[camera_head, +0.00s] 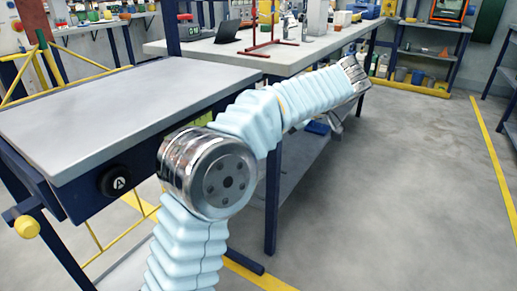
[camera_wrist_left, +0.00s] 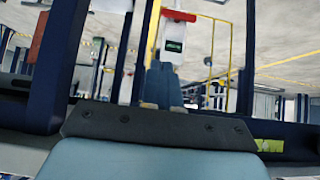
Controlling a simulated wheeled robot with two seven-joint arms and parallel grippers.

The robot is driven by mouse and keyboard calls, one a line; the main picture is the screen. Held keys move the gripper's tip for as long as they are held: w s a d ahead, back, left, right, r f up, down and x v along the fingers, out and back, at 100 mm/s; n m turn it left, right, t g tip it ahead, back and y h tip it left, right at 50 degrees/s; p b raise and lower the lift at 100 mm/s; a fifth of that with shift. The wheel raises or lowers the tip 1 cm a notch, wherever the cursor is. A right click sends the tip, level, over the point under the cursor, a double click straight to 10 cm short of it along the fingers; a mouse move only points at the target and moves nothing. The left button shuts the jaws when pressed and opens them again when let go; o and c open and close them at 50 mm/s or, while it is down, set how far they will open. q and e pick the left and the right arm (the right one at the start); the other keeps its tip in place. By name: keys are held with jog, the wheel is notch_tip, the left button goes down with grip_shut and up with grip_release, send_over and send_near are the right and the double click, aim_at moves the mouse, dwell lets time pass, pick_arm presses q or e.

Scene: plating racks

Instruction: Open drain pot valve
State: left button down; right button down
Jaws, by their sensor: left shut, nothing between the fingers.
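I cannot make out a drain pot valve for certain in either view. A round black knob with a white mark (camera_head: 119,181) is on the front of the near grey-topped bench (camera_head: 120,110). My left arm, in a pale blue sleeve, rises from the bottom of the head view and bends away to the right past the bench; its gripper is hidden there or too small to tell. My right gripper is not in view.
A yellow knob (camera_head: 27,227) sticks out at the near bench's lower left. A second grey bench (camera_head: 215,48) behind bears a red stand (camera_head: 273,30) and a laptop (camera_head: 227,32). Shelves (camera_head: 425,55) stand at the back right. The grey floor (camera_head: 410,190) at the right is clear.

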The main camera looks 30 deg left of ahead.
pick_arm(q)
jog(key=d+f+b+x, duration=0.1)
jog(key=x, duration=0.5)
jog(key=d+f+b+x, duration=0.1)
jog(key=x, duration=0.5)
jog(key=shift+a+f, duration=0.15)
